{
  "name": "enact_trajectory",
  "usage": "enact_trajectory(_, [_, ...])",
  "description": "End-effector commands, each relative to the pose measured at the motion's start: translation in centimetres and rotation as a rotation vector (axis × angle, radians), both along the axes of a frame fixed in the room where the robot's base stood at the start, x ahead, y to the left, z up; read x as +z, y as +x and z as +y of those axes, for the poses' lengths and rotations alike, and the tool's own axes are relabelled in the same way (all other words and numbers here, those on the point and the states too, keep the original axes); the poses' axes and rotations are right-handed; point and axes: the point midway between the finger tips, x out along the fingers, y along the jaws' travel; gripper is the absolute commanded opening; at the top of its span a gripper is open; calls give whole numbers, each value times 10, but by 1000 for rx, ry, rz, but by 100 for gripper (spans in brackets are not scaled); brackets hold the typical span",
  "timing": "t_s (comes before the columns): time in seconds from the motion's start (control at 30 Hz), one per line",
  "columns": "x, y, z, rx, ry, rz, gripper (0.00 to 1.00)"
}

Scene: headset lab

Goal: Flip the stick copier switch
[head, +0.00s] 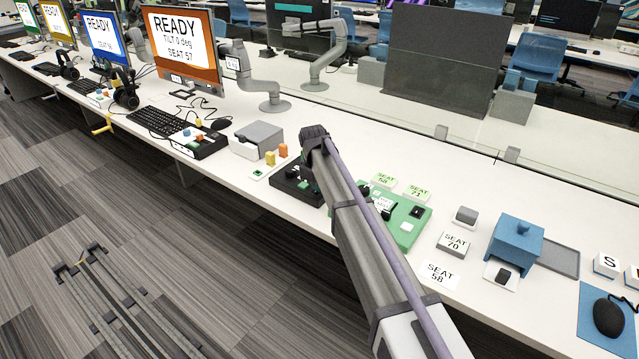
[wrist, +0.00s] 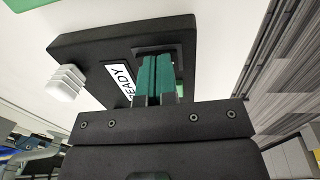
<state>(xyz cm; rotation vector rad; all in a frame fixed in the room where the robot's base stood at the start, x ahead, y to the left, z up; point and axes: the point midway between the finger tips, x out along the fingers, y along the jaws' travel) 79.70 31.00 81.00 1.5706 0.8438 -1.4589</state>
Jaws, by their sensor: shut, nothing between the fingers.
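The stick copier appears to be the black box (head: 285,182) with green parts on the desk, partly hidden behind my arm in the head view. In the wrist view a black box (wrist: 85,48) carries a white READY label (wrist: 121,78) and a dark square fitting, probably the switch (wrist: 165,47). My gripper (wrist: 158,60) is shut and empty, its green fingers side by side. The fingertips overlap the lower part of that fitting; I cannot tell whether they touch it.
A green panel (head: 409,226) stands right of the black box. A white ribbed piece (wrist: 68,83) is at the black box's edge. The desk's front edge is close.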

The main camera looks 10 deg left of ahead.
Motion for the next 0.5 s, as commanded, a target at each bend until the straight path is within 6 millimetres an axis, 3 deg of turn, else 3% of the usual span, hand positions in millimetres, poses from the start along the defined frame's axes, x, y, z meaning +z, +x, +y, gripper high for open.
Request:
enact_trajectory(0.27, [5, 0, 0, 0, 0, -1, 0])
enact_trajectory(0.5, [46, -3, 0, -3, 0, 0, 0])
